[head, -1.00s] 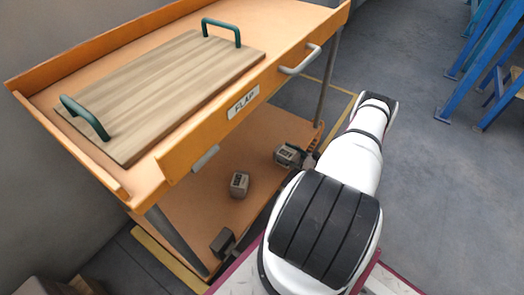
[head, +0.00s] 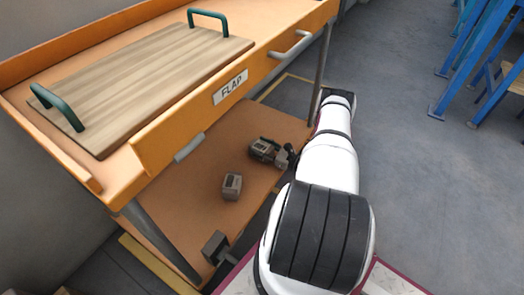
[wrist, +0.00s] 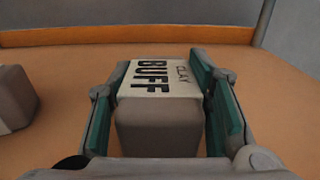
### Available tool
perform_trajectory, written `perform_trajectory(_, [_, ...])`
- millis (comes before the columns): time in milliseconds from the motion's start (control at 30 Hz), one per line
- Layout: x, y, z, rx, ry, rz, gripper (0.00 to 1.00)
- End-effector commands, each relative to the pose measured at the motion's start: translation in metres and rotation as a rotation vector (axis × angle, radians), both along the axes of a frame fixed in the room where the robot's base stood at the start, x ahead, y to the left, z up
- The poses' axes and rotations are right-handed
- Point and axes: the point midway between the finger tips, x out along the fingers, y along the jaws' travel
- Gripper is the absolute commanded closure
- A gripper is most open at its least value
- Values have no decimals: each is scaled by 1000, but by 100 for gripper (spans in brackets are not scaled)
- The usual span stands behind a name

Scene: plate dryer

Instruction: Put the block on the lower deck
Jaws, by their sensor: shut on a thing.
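My gripper (wrist: 158,105) is shut on a grey block with a pale label reading "BUFF CLAY" (wrist: 155,130). Its green-padded fingers lie along the block's two sides. In the head view the held block (head: 261,149) is over the far right part of the orange lower deck (head: 190,200), under the upper deck. My gripper (head: 280,156) reaches in from the right side. The block is upright and low over the deck; I cannot tell whether it touches it.
A second grey block (head: 232,186) stands on the lower deck, and a grey block shows at the wrist view's left edge (wrist: 14,98). The upper deck carries a wooden board (head: 150,85) with green handles. A "FLAP" panel (head: 231,88) hangs above the lower deck's open side.

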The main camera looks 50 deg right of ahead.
Motion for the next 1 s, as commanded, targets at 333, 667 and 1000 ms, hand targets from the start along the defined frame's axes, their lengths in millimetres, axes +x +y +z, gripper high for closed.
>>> perform_trajectory(333, [0,-1,-1,-2,-4,-1,100])
perform_trajectory(667, [0,-1,-4,-2,-1,0,34])
perform_trajectory(1000, [-14,-4,-1,-1,1,-4,34])
